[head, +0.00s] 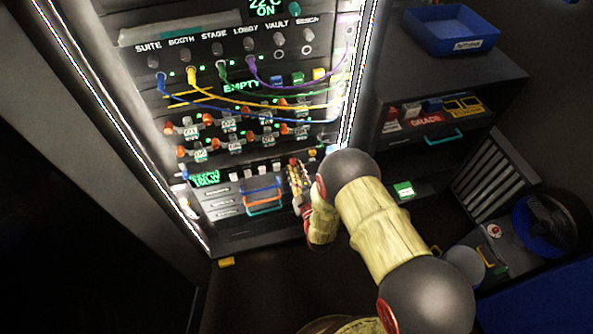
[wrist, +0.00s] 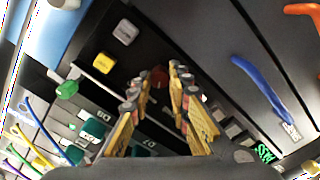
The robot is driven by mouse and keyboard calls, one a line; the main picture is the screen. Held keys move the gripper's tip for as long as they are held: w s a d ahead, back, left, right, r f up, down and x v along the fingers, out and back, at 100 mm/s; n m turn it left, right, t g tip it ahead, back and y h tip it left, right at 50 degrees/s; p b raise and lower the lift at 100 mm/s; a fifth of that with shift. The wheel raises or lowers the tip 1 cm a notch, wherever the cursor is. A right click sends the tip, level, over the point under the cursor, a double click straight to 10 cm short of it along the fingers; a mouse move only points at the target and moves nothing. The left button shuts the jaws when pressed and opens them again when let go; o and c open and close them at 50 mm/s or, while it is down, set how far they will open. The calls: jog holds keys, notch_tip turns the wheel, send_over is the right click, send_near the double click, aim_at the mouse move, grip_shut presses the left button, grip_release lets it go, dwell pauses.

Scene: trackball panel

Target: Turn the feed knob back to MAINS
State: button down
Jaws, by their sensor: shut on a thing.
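The feed knob is a dark red round knob (wrist: 159,76) on the black panel strip in the wrist view. My gripper (wrist: 160,84) has its yellow, jointed fingers on either side of the knob and is shut on it. In the head view my gripper (head: 296,172) reaches the lower right of the lit rack, and a small red part, likely the knob, shows at its tips. The fingers hide most of the knob. I cannot read a MAINS mark or the knob's pointer in either view.
A yellow button (wrist: 103,63) and a grey button (wrist: 124,32) sit beside the knob. A blue handle (wrist: 262,88) and an orange handle (head: 266,210) stick out from the drawers close by. Patch cables (head: 250,97) hang across the rack above. A shelf unit (head: 440,75) stands to the right.

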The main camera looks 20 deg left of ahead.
dwell(0.3)
jog(key=c, duration=1.7)
grip_release()
jog(key=shift+o, duration=0.2)
jog(key=shift+s, duration=0.1)
jog(key=v, duration=1.2)
jog(key=shift+a, duration=0.1)
